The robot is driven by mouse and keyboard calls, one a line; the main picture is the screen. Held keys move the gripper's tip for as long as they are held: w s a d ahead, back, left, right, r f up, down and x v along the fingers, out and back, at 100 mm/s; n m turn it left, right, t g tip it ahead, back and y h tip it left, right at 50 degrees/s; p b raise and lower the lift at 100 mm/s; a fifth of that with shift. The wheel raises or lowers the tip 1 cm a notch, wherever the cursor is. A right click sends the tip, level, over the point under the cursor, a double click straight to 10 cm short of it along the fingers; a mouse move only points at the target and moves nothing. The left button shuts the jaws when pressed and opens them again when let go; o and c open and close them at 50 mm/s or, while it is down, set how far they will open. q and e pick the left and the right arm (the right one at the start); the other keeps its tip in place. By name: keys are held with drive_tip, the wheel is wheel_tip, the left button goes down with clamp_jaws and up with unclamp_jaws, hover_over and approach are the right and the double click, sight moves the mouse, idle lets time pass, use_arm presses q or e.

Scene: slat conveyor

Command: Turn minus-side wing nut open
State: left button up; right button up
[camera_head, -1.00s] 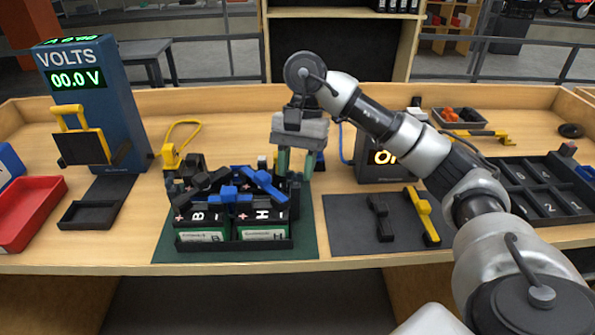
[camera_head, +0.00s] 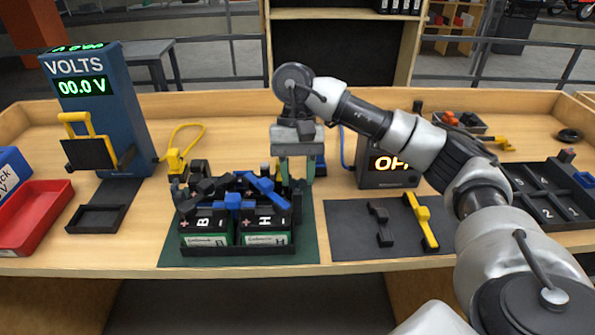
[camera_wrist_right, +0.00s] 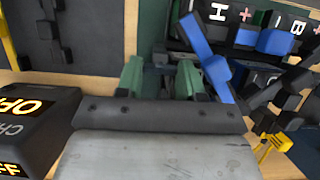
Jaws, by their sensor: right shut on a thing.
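The battery pack (camera_head: 206,240) stands in a black tray on a green mat, with "B" and "H" labels and plus and minus marks. Blue and black bars lie across its top; a blue bar (camera_wrist_right: 206,55) shows close beside my right gripper in the wrist view. My right gripper (camera_head: 297,180) points down at the pack's back right corner. Its greenish fingers (camera_wrist_right: 160,80) stand apart around a small dark part, taken as the minus-side wing nut, mostly hidden between them. My left gripper is out of view.
A box reading "OFF" (camera_head: 390,172) stands just right of my gripper. A dark mat (camera_head: 350,240) holds a black tool and a yellow tool (camera_head: 422,220). At left are a voltmeter (camera_head: 115,110) reading 00.0 V and a red tray (camera_head: 35,215). A compartment tray (camera_head: 545,190) lies right.

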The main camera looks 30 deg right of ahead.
drive_tip(key=o, duration=0.9)
drive_tip(key=shift+o, duration=0.2)
drive_tip(key=p+v, duration=0.2)
drive_tip(key=v, duration=0.8)
drive_tip(key=shift+r+p, duration=0.3)
drive_tip(key=shift+r, duration=0.05)
drive_tip(key=shift+w+d, duration=0.1)
drive_tip(key=shift+w, duration=0.05)
